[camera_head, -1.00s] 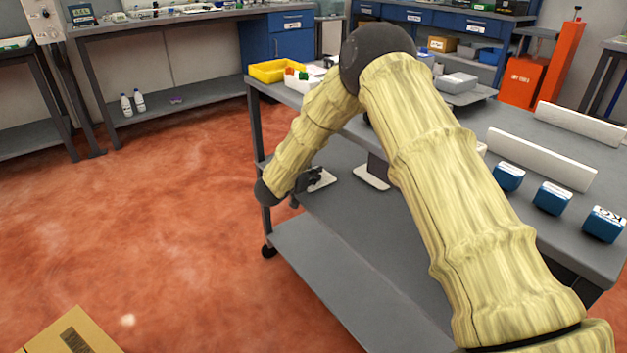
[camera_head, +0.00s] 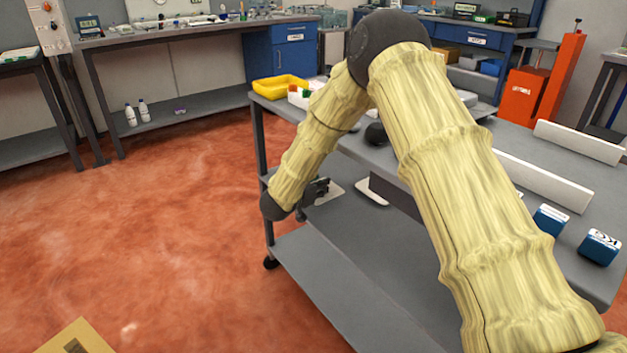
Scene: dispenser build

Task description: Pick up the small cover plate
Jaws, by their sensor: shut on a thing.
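My gripper (camera_head: 317,189) is small and dark in the view, just right of my wrist at the left end of the grey cart. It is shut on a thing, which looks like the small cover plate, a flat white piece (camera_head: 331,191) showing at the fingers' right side. The fingertips and their contact with the plate are too small to make out. I cannot tell whether the plate is clear of the surface.
The grey cart's top holds a yellow bin (camera_head: 279,88), long white bars (camera_head: 545,182) and blue boxes (camera_head: 598,247). A lower shelf (camera_head: 325,280) is bare in front. Red floor is open to the left, with a cardboard box (camera_head: 68,342) at the bottom edge.

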